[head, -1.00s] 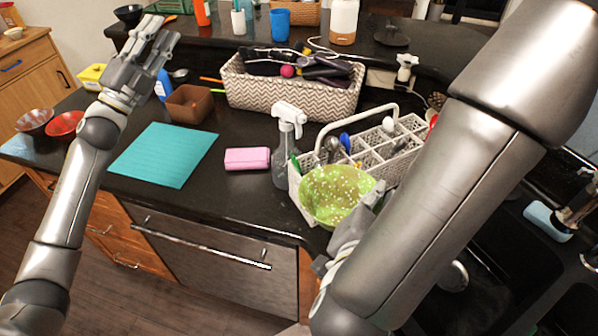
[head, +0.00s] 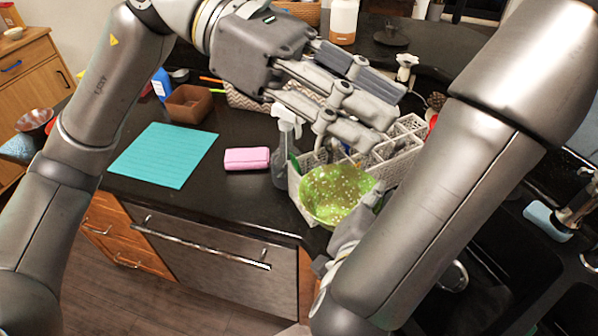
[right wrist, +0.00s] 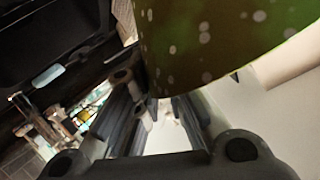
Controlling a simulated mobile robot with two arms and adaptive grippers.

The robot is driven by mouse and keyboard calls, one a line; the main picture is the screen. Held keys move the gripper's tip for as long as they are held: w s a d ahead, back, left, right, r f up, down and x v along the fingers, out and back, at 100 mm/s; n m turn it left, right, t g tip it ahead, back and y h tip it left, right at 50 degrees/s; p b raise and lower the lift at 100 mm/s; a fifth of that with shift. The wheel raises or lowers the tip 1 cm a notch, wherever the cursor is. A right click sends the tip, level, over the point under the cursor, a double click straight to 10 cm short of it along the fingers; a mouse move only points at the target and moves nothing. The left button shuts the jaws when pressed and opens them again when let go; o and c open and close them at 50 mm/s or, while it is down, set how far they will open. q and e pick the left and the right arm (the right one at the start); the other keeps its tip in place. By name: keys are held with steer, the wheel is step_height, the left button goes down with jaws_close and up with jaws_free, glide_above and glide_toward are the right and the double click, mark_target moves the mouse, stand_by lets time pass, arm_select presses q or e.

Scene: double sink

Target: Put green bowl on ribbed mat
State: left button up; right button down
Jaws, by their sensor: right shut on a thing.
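The green bowl (head: 325,192) with pale dots is in front of the white caddy, near the counter's front edge, its inside turned toward the head camera. My right gripper (head: 372,205) is shut on its right rim; the bowl also fills the top of the right wrist view (right wrist: 215,40). My left gripper (head: 385,112) is open and empty, above and behind the bowl, hiding much of the caddy and the patterned basket.
A pink sponge (head: 246,159) and a spray bottle (head: 283,150) stand between mat and bowl. The white caddy (head: 405,150) is behind the bowl. A brown box (head: 188,104) is behind the mat. The dark sink (head: 490,255) is at right.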

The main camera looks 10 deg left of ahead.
arm_select(q)
steer(key=s+f+m+t+y, duration=0.2)
steer(key=s+f+m+y, duration=0.1)
steer(key=f+y, duration=0.3)
steer(key=m+t+y, duration=0.2)
steer(key=t+y, duration=0.3)
glide_toward(320, 213)
steer(key=f, duration=0.1)
steer(key=s+d+f, duration=0.1)
steer(key=d+f, duration=0.1)
steer(key=shift+s+d+f, duration=0.1)
steer(key=shift+s+d, duration=0.15)
jaws_close()
arm_select(e)
steer(key=c, duration=1.5)
jaws_free()
steer(key=shift+o, duration=0.2)
